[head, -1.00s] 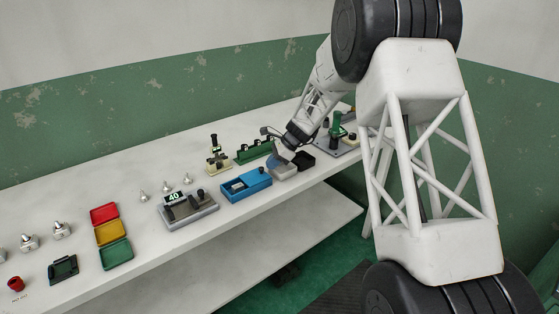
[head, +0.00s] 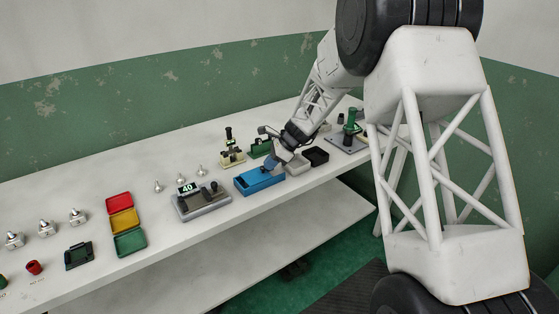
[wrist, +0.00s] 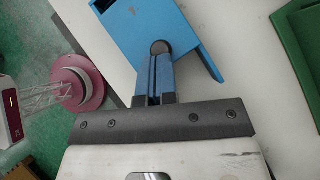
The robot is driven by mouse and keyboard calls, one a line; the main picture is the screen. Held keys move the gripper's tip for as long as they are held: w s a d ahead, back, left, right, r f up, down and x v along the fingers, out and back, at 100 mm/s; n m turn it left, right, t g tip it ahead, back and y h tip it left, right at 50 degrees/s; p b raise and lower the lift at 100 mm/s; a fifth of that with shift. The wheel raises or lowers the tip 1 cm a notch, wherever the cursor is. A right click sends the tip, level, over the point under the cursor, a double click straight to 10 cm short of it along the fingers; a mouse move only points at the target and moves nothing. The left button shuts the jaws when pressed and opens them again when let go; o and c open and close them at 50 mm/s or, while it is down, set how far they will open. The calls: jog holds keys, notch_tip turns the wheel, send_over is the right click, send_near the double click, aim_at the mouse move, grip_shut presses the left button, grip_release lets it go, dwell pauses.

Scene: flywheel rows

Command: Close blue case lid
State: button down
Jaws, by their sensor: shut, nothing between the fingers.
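The blue case (head: 257,181) sits near the front edge of the white bench in the head view. In the wrist view, the blue case (wrist: 150,22) fills the top middle. A dark round knob (wrist: 160,47) shows right at my fingertips. My gripper (wrist: 155,60) is shut with nothing between its fingers, at the near end of the case. I cannot tell whether the fingers touch the knob. In the head view my gripper (head: 275,161) is low over the right end of the case and hides part of it. How far the lid is across is unclear.
A grey device showing 40 (head: 200,202) stands left of the case. A grey bin (head: 298,166) and a black bin (head: 316,156) stand to its right. A green holder (head: 260,148) is behind. Red, yellow and green trays (head: 123,222) lie further left.

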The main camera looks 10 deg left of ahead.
jog(key=shift+s+a, duration=0.8)
jog(key=shift+w+d+r, duration=0.1)
jog(key=shift+w+d, duration=0.15)
jog(key=shift+d, duration=0.5)
jog(key=shift+w+d+r, duration=0.15)
jog(key=shift+d, duration=0.35)
jog(key=shift+w+d+r, duration=0.1)
jog(key=shift+w+d, duration=0.05)
jog(key=shift+d, duration=0.3)
jog(key=v, duration=1)
jog(key=shift+d, duration=0.2)
